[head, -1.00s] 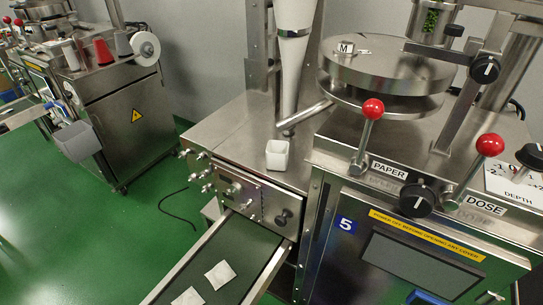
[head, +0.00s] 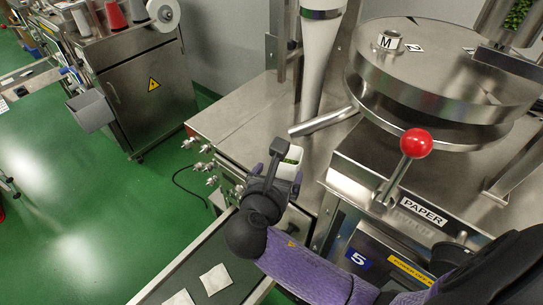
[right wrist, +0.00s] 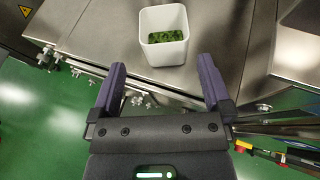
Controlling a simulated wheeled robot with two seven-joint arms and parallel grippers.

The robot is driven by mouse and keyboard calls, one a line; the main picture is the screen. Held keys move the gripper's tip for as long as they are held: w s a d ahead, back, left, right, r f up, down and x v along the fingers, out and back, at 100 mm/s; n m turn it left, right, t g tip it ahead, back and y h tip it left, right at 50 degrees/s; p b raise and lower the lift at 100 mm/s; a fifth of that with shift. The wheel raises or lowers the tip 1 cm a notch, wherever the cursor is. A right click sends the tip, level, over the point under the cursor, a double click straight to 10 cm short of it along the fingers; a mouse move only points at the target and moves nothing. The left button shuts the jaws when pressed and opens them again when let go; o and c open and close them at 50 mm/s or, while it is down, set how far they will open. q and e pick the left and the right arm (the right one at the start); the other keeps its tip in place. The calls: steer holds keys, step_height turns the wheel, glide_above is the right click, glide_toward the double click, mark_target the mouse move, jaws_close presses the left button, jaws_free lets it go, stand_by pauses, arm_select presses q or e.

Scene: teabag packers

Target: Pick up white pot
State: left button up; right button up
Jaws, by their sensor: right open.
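The white pot (right wrist: 164,52) stands upright on the steel machine top, with green leafy bits inside. In the head view the pot (head: 291,156) is partly hidden behind my right gripper (head: 287,160). In the right wrist view my right gripper (right wrist: 163,88) is open, its two purple-grey fingers wide apart. The pot is beyond the fingertips, roughly centred between them, and not held.
A round steel drum (head: 440,75) and a red-knobbed lever (head: 416,143) stand right of the pot. A slanted metal tube (head: 325,121) ends just behind it. A conveyor (head: 235,255) with white teabags runs below. Bare steel top (head: 235,118) lies left of the pot.

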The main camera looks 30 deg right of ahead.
mark_target(286, 168)
steer(key=b+x, duration=0.1)
steer(key=x, duration=0.1)
steer(key=b+x, duration=0.1)
steer(key=x, duration=0.2)
steer(key=f+b+x, duration=0.1)
steer(key=x, duration=0.1)
steer(key=shift+s+d+f, duration=0.1)
steer(key=shift+s+f, duration=0.05)
steer(key=shift+s, duration=0.1)
steer(key=shift+w+d, duration=0.1)
steer(key=shift+d, duration=0.05)
arm_select(q)
steer(key=f, duration=0.1)
steer(key=a+f, duration=0.1)
steer(key=f, duration=0.1)
steer(key=shift+s+a+f, duration=0.15)
steer(key=shift+s+f, duration=0.2)
steer(key=shift+f, duration=0.05)
arm_select(e)
steer(key=c, duration=1.2)
